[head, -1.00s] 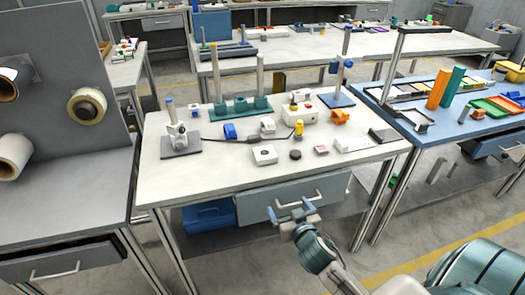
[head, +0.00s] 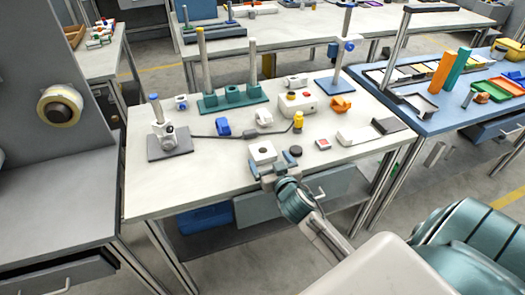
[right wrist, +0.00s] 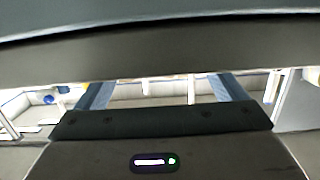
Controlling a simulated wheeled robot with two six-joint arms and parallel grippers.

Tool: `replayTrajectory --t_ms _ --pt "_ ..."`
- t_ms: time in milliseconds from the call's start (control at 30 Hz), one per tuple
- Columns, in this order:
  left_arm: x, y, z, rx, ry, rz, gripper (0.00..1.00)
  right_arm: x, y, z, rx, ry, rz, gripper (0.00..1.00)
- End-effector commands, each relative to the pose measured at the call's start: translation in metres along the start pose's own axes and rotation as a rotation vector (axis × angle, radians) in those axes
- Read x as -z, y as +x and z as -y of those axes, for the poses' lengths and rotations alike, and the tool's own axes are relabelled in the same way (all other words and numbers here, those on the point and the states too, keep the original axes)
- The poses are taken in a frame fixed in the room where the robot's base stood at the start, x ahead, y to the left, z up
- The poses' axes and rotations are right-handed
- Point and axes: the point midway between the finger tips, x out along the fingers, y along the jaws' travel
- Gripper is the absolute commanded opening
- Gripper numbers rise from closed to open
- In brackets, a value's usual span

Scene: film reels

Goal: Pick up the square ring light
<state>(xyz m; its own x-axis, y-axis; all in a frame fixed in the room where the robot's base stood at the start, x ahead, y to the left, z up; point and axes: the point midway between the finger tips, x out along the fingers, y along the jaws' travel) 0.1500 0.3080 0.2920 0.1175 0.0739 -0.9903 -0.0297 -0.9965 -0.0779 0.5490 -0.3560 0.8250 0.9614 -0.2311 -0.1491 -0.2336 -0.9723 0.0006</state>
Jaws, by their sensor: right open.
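The square ring light appears to be the white square piece with a dark round opening (head: 262,151), lying flat near the front edge of the white table (head: 205,190). My right gripper (head: 267,170) is just in front of it at the table's front edge, its two blue fingers apart and nothing between them. In the head view the fingertips overlap the near side of the piece; I cannot tell whether they touch it. The blue fingers also show spread in the right wrist view (right wrist: 163,90), where the piece cannot be made out. My left gripper is not in view.
A black round piece (head: 295,151) and a small red-and-white block (head: 323,144) lie to the right. A yellow piece (head: 298,120) and a blue block (head: 222,127) are behind. A camera stand (head: 168,140) is at left. The table's front left is clear.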

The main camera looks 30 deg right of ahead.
Motion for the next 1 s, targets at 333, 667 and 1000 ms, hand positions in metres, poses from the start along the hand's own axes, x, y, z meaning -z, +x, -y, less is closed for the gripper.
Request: replayTrajectory --t_ms 333,667,1000 --pt "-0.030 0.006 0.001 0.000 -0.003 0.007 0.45 0.004 0.031 0.004 -0.001 0.001 0.000 0.91" --pt "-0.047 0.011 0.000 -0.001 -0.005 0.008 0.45 0.001 0.055 0.004 0.000 0.000 0.001 0.91" --pt "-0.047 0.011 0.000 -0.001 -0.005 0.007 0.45 0.001 0.054 0.004 0.000 0.000 0.000 0.50"
